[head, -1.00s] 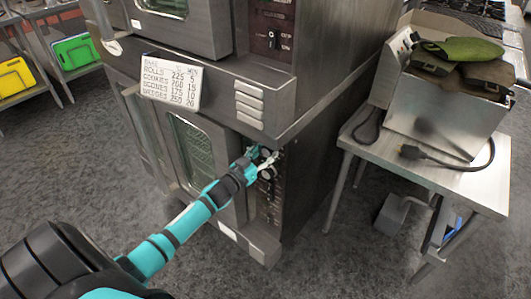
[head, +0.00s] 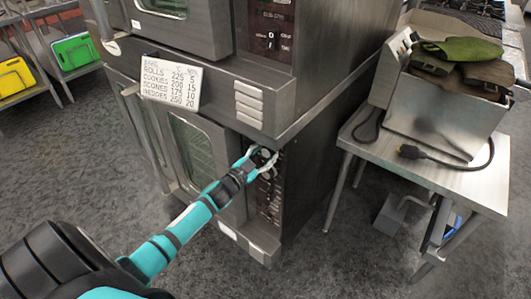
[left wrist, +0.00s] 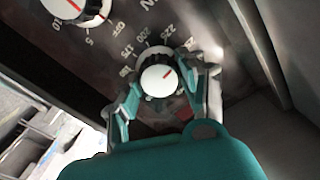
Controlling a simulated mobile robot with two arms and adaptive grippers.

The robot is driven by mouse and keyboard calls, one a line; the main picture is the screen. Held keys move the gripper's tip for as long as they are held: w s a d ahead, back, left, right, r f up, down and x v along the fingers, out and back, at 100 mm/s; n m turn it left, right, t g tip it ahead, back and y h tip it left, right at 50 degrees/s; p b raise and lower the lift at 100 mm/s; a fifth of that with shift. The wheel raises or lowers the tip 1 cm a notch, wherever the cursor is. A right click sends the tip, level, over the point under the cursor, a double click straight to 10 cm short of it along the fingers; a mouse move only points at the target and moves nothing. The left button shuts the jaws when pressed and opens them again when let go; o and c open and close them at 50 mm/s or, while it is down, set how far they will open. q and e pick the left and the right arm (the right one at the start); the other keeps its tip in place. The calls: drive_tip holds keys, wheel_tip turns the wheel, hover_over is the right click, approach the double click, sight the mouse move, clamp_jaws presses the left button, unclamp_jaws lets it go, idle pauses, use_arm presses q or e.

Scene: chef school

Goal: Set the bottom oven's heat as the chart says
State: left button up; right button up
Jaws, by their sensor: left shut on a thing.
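The chart (head: 170,83) is a white card on the oven front. It lists rolls 225, cookies 200, scones 175 and wedges 250, with minutes alongside. The bottom oven (head: 195,150) has a dark control panel (head: 268,200) at its right. My left gripper (head: 265,161) is at the upper part of this panel. In the left wrist view, my left gripper (left wrist: 162,82) is shut on the heat knob (left wrist: 156,79), a finger on each side. Its red mark points up and right, clockwise past the 225 label; the label there is unclear. My right gripper is out of view.
Another knob (left wrist: 78,8), with 5 and 10 marked, sits beside the heat knob. The top oven (head: 185,30) is above. A steel table (head: 440,178) with a metal appliance (head: 435,115) and a cord stands right. Grey floor is open in front.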

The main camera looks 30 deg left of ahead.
use_arm(q)
drive_tip(key=shift+m, duration=0.6)
drive_tip(key=o, duration=1.2)
drive_tip(key=s, duration=0.8)
drive_tip(key=s+a, duration=0.1)
drive_tip(key=s, duration=0.3)
